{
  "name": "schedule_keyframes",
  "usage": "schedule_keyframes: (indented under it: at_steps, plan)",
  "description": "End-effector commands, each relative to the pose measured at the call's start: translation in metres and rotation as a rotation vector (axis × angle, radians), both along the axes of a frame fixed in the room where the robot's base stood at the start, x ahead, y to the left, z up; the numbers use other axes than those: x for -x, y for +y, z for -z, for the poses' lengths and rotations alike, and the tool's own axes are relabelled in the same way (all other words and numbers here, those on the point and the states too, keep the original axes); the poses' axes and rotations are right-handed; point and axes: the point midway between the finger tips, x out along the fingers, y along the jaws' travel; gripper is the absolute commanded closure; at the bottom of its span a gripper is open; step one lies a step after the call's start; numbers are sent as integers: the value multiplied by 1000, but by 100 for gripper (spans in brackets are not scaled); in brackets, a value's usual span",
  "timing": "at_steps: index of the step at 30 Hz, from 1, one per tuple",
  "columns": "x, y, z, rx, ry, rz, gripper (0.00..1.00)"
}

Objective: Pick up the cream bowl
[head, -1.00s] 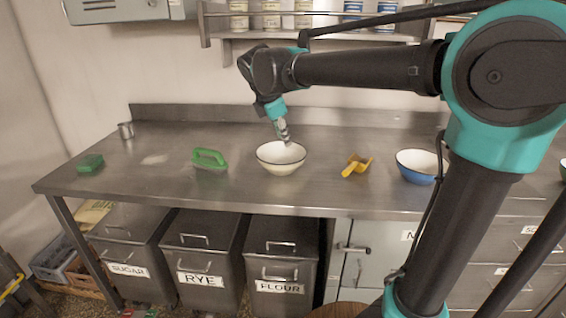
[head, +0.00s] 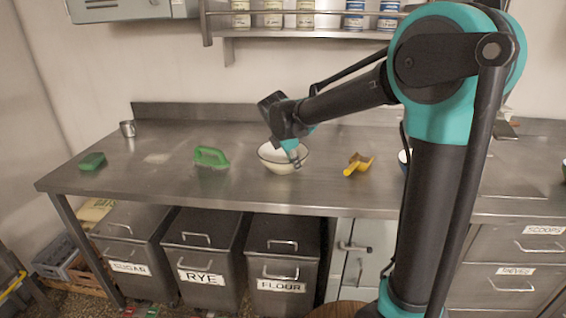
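The cream bowl (head: 271,161) stands upright on the steel counter, in the middle of the head view. The bowl rests on the counter.
On the steel counter (head: 130,172) lie a green brush-like tool (head: 211,157) left of the bowl, a yellow scoop (head: 358,164) to its right, a green block (head: 92,161) and a metal cup (head: 128,128). A shelf of cans hangs above.

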Motion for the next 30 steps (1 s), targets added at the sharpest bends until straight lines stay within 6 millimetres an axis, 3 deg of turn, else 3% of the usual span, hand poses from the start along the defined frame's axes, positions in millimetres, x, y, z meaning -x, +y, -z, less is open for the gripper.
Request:
schedule_keyframes:
  at_steps: [10,17,30]
  plan:
    - [-3,-2,8,0,0,1,71]
    - [-3,-2,8,0,1,1,99]
    - [-3,-2,7,0,0,0,100]
